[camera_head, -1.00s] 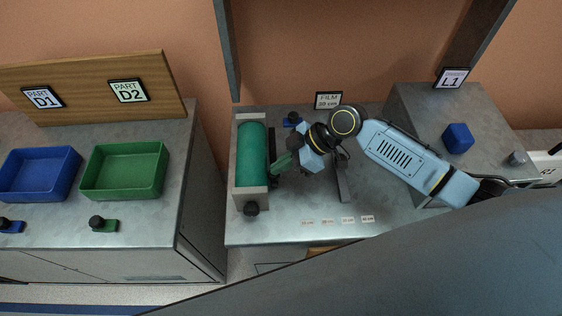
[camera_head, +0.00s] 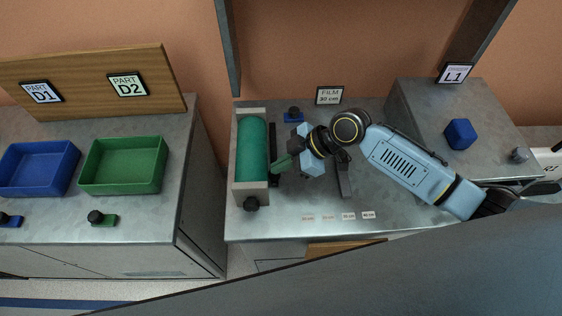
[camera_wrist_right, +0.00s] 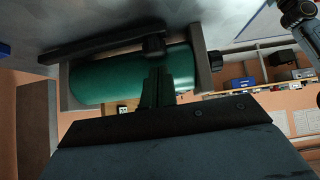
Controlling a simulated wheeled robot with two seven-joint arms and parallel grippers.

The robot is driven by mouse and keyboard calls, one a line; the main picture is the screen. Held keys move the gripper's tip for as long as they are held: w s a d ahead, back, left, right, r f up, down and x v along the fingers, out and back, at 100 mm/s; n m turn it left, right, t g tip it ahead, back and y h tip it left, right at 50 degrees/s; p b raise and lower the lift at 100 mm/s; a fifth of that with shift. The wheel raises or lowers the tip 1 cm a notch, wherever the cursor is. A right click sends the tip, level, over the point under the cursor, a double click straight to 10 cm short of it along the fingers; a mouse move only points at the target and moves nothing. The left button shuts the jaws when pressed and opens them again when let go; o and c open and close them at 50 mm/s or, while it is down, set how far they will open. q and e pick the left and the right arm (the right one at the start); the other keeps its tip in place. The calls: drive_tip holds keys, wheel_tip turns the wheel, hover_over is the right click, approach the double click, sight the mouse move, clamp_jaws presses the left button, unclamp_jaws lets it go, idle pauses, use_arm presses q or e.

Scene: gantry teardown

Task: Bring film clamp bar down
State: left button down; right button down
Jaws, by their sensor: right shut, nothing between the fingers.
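The film roll is a green cylinder (camera_head: 252,150) in a grey holder (camera_head: 250,197) at the left of the middle bench. A dark bar (camera_head: 273,140), which looks like the film clamp bar, runs along the roll's right side. In the right wrist view the dark bar (camera_wrist_right: 95,45) lies along the roll (camera_wrist_right: 105,82), with a dark block (camera_wrist_right: 153,46) on it. My right gripper (camera_head: 281,163) is shut and empty, its green fingers pointing left at the bar. In the wrist view its fingertips (camera_wrist_right: 158,72) overlap the roll just below the block; I cannot tell whether they touch. My left gripper is out of view.
A dark strip (camera_head: 344,178) lies on the bench under my right wrist. A film sign (camera_head: 329,95) stands at the back. Blue (camera_head: 38,168) and green (camera_head: 122,165) trays are on the left bench.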

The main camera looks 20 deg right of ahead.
drive_tip(key=a+r+p+v, duration=0.1)
drive_tip(key=v, duration=1.1)
drive_tip(key=shift+w+r, duration=0.25)
drive_tip(key=shift+w, duration=0.05)
drive_tip(key=shift+a, duration=0.2)
